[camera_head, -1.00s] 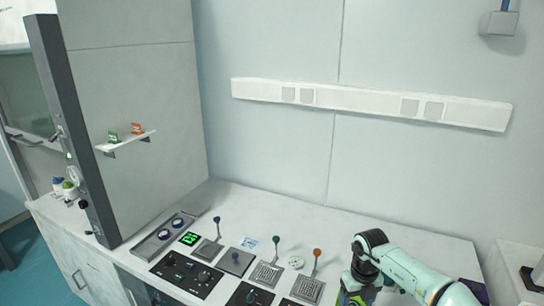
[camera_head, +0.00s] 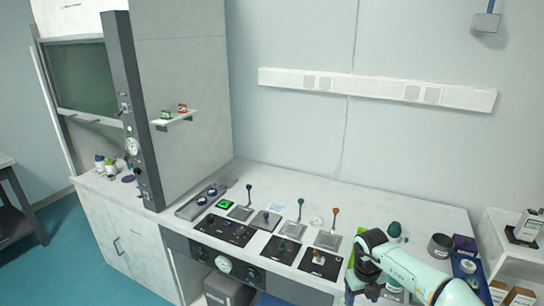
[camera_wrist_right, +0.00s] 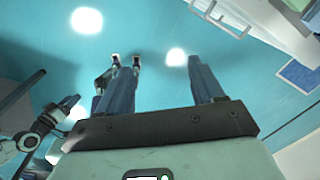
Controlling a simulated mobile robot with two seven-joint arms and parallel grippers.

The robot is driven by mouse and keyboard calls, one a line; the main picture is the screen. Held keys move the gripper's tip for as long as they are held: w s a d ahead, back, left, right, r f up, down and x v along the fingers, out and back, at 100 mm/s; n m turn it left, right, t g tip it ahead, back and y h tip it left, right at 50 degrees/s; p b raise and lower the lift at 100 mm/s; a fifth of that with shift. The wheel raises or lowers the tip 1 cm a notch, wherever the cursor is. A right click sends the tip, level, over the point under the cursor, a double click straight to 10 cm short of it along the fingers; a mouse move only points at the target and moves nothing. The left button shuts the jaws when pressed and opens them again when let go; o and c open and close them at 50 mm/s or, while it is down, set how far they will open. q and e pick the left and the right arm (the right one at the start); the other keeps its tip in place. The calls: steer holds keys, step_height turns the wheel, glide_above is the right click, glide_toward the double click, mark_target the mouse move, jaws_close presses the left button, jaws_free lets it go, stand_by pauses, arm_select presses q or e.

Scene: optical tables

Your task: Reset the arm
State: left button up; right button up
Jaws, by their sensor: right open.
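My right arm (camera_head: 408,268) comes in from the lower right in the head view, pale green with dark joints. It is bent over the front right part of the bench. I cannot make out its fingertips in that view. In the right wrist view my right gripper (camera_wrist_right: 165,75) has its two dark fingers spread well apart with nothing between them. It is over blue floor, clear of the bench top. My left gripper does not show in the head view.
The white bench (camera_head: 345,195) carries a row of levers and black control panels (camera_head: 225,229). A green bottle (camera_head: 394,230) and a grey pot (camera_head: 440,245) stand behind my right arm. A fume hood (camera_head: 85,75) is at the left, with open floor before it.

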steer(key=d+f+n+t+h, duration=0.1)
steer(key=d+f+n+h, duration=0.2)
steer(key=f, duration=0.4)
steer(key=d+f+n+t+h, duration=0.1)
steer(key=d+f+n+h, duration=0.1)
steer(key=d+f+n, duration=0.35)
steer(key=s+a+f+n+t+y, duration=0.25)
steer(key=a+f+n, duration=0.45)
steer(key=f, duration=0.4)
steer(key=s+a+f+n+g+y, duration=0.1)
steer(key=s+a+n, duration=0.3)
steer(key=s, duration=0.5)
steer(key=s+a+f+n+g+y, duration=0.2)
steer(key=s+a+f+n+y, duration=0.1)
steer(key=s, duration=0.5)
steer(key=s+a+f+n+g+y, duration=0.1)
steer(key=s+a+f+n+y, duration=0.2)
steer(key=s+a+n, duration=0.3)
steer(key=s+f+n, duration=0.1)
steer(key=s, duration=0.2)
steer(key=shift+s+a+f+n+g, duration=0.2)
steer(key=shift+s+a+n+g, duration=0.05)
steer(key=shift+s+n+g, duration=0.1)
steer(key=shift+w, duration=0.15)
